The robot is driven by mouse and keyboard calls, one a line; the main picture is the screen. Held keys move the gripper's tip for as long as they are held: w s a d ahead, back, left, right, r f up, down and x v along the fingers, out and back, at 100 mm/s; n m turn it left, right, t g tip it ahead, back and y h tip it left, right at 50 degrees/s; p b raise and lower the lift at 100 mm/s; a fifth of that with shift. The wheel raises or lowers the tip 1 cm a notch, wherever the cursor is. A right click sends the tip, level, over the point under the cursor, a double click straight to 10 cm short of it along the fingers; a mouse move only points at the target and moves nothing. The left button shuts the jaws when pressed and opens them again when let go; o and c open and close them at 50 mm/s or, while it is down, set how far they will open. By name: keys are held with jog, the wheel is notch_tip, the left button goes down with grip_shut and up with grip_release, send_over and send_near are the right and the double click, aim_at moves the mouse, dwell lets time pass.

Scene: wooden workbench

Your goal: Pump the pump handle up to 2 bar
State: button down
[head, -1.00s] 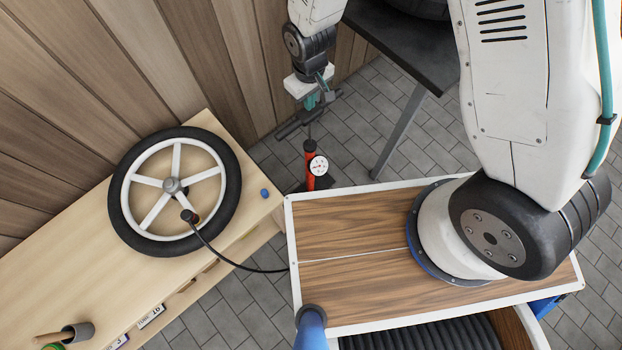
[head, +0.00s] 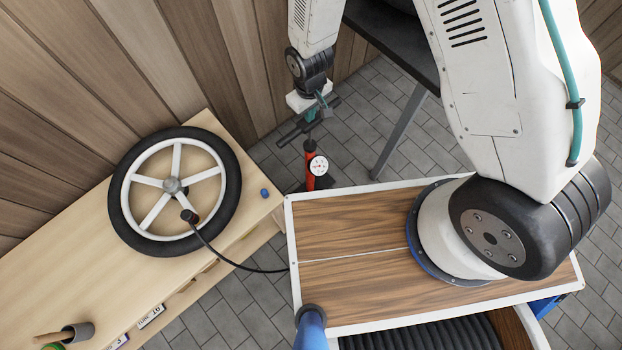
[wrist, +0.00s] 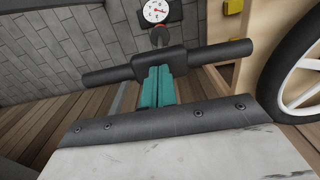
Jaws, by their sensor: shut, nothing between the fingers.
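The floor pump has a red body (head: 309,160) and stands on the floor between the bench and my base. My gripper (head: 312,116) is right over the handle's middle. In the wrist view its teal fingers (wrist: 158,80) are shut together, with their tips at the handle's thick centre (wrist: 160,62); the exact contact is hidden.
A spoked wheel with a black tyre (head: 229,196) lies on the wooden workbench (head: 62,272). A black hose (head: 228,261) runs from its valve toward the pump. A dark table (head: 378,40) stands behind on the right. A blue cap (head: 264,193) lies near the bench edge.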

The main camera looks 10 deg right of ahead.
jog(key=shift+f, duration=5.4)
notch_tip(320, 180, up, 17)
jog(key=shift+f, duration=0.2)
jog(key=s+d+r+m, duration=0.2)
jog(key=s+d+r, duration=0.4)
jog(key=r, duration=0.6)
jog(key=s+d+r+m+t, duration=0.1)
jog(key=s+d+r+m, duration=0.1)
jog(key=s+d+r, duration=0.5)
jog(key=s+d+r+m, duration=0.2)
jog(key=s+d+r, duration=0.4)
jog(key=r, duration=1.2)
jog(key=shift+s+d+m, duration=0.25)
jog(key=shift+d+m, duration=0.15)
jog(key=shift+d, duration=0.6)
